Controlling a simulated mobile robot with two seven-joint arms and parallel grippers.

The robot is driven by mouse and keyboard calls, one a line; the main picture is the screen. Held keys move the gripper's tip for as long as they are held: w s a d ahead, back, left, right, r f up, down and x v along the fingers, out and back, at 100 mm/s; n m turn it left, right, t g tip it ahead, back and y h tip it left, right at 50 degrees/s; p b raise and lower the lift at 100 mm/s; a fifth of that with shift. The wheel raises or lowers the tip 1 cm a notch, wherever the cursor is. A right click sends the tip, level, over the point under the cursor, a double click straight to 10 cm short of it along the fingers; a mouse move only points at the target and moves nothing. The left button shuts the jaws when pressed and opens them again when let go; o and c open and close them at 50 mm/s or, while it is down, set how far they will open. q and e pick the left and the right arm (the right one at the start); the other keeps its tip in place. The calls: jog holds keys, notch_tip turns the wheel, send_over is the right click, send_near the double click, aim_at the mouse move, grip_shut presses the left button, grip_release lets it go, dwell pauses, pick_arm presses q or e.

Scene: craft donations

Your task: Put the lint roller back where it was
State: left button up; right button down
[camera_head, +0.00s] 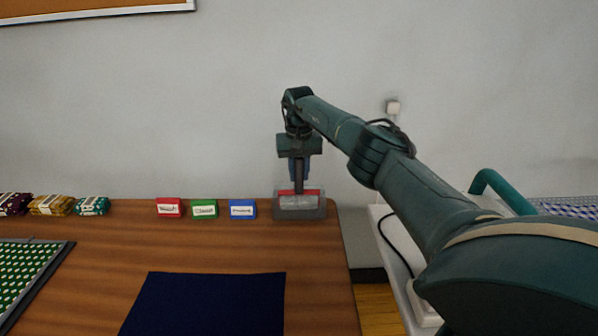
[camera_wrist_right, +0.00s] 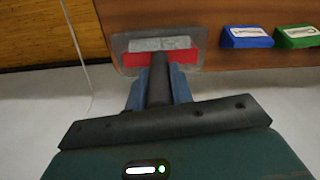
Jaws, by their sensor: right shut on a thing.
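My right gripper (camera_head: 299,174) is at the back right corner of the table, pointing down. Its blue fingers (camera_wrist_right: 160,88) are shut on the dark handle of the lint roller (camera_wrist_right: 158,92). The lint roller's red frame and pale grey roller are at the lower end of the handle, at a grey tray (camera_head: 282,213). In the right wrist view the tray (camera_wrist_right: 121,45) shows around the roller's head. I cannot tell whether the roller rests on the tray floor or hangs just above it. My left gripper is in neither view.
Red (camera_head: 169,208), green (camera_head: 204,209) and blue (camera_head: 242,209) labelled blocks stand left of the tray. Folded patterned bundles (camera_head: 52,205) lie at the far left. A dark blue mat (camera_head: 205,305) and a green-patterned board (camera_head: 20,275) lie in front. The table's right edge is close by.

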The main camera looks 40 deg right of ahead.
jog(key=shift+f+b, duration=0.3)
jog(key=shift+f, duration=0.15)
jog(key=c, duration=1.2)
grip_release()
jog(key=shift+c, duration=0.2)
jog(key=shift+r, duration=0.1)
notch_tip(320, 180, up, 8)
jog(key=shift+r+p, duration=0.15)
jog(key=shift+p, duration=0.4)
